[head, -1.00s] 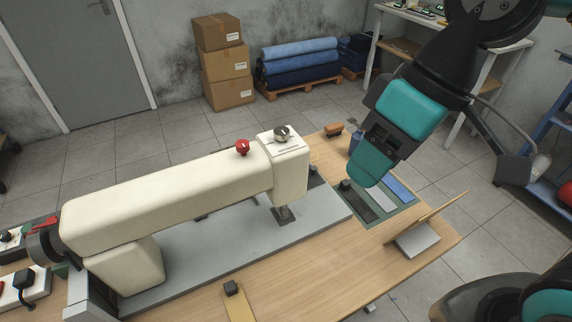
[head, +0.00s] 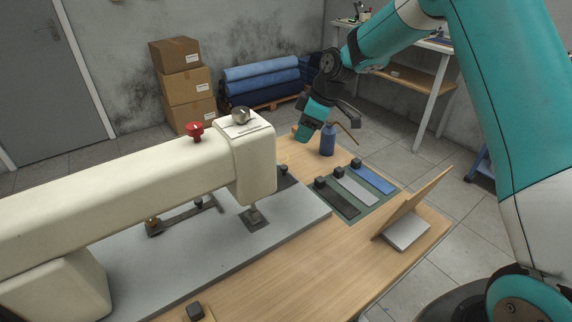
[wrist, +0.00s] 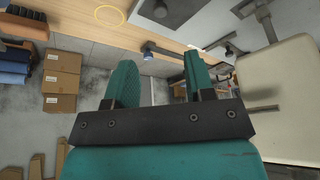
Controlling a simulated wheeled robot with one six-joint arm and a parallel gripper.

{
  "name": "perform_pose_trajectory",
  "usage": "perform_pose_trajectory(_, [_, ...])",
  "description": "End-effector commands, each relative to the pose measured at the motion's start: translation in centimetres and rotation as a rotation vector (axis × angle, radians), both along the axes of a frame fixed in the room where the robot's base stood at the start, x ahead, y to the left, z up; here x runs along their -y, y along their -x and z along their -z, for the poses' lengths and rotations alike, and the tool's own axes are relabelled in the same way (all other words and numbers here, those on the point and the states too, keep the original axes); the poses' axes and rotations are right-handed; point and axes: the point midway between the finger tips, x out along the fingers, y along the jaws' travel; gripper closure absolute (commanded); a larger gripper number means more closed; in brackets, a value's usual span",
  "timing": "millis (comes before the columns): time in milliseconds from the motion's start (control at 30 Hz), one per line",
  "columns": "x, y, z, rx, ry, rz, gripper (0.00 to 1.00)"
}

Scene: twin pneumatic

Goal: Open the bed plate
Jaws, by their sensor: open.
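The cream sewing machine (head: 130,190) stands on a long grey bed (head: 190,270) in the head view. A small dark plate with a black knob (head: 284,170) shows at the bed's back right, partly hidden by the machine head. I cannot tell for sure that it is the bed plate. My gripper (head: 306,137) is up beyond the machine head, near the blue bottle, apart from the bed. In the wrist view my gripper (wrist: 160,78) has its two teal fingers apart with nothing between them. The machine (wrist: 285,90) is at the right there.
A green mat (head: 385,207) holds black, grey and blue strips with black knobs. A tilted wooden board (head: 420,200) stands at the right.

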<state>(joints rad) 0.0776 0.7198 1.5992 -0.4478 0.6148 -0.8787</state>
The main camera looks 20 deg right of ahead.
Motion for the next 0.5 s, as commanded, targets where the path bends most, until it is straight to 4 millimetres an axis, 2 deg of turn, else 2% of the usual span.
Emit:
perform_pose_trajectory(33, [-0.5, -0.1, 1.2, -0.006, -0.001, -0.002, 0.51])
perform_pose_trajectory(300, [-2.6, -1.1, 6.9, -0.005, 0.000, -0.002, 0.51])
perform_pose_trajectory(500, [-3.8, -1.8, 10.1, -0.002, 0.000, -0.001, 0.51])
